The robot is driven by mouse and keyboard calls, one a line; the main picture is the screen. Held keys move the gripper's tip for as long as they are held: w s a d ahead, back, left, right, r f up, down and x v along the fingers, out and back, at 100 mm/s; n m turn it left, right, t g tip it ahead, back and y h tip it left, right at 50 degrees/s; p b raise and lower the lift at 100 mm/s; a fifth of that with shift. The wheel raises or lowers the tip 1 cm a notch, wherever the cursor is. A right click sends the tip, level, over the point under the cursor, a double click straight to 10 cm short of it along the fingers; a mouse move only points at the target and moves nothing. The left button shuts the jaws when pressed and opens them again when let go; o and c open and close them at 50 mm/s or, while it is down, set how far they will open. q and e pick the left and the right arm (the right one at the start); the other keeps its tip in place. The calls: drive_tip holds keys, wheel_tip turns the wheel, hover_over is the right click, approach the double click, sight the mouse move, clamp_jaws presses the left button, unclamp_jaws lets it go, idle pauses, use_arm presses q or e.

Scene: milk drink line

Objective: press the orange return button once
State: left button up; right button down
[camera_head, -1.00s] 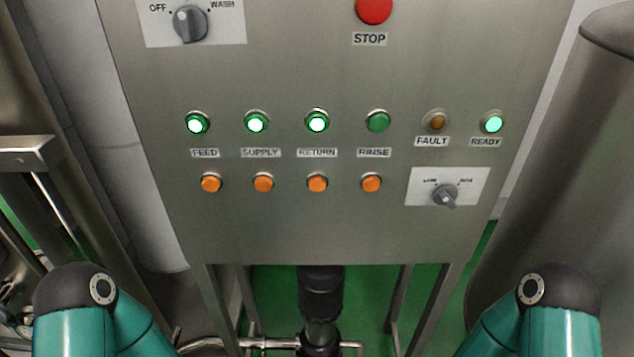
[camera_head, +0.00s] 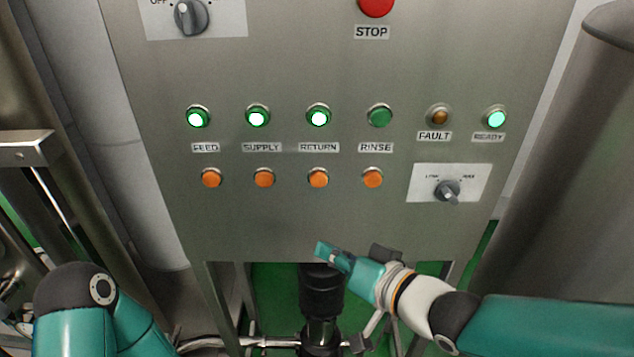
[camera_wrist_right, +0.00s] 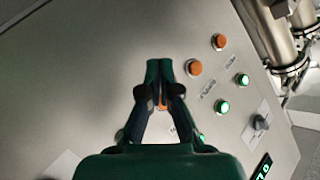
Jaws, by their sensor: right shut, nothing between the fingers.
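The orange return button (camera_head: 318,178) is in the lower row of the panel, third from the left, below the RETURN label (camera_head: 319,148) and its lit green lamp (camera_head: 319,118). My right gripper (camera_head: 325,250) is shut and empty, at the panel's lower edge, below the return button and apart from it in the picture. In the right wrist view the shut fingertips (camera_wrist_right: 158,68) point up the picture, and an orange button (camera_wrist_right: 161,103), seemingly the return one, shows partly between the fingers. My left gripper is out of view; only part of its arm shows.
Orange buttons for supply (camera_head: 264,178), feed (camera_head: 211,178) and rinse (camera_head: 372,178) flank the return button. A grey knob (camera_head: 447,190) is at the right and the red stop button (camera_head: 376,6) at the top. The panel face (camera_head: 250,220) below the buttons is bare.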

sight(319, 180)
wheel_tip(319, 180, up, 6)
drive_tip(key=s+a+y, duration=0.1)
drive_tip(key=s, duration=0.1)
drive_tip(key=shift+a+r+n+t+y, duration=0.15)
drive_tip(key=shift+n+t+y, duration=0.15)
drive_tip(key=shift+n, duration=0.1)
drive_tip(key=shift+w, duration=0.1)
drive_tip(key=shift+w+p, duration=1.6)
drive_tip(key=shift+w, duration=2.8)
drive_tip(key=shift+w+p, duration=0.3)
drive_tip(key=shift+w, duration=0.05)
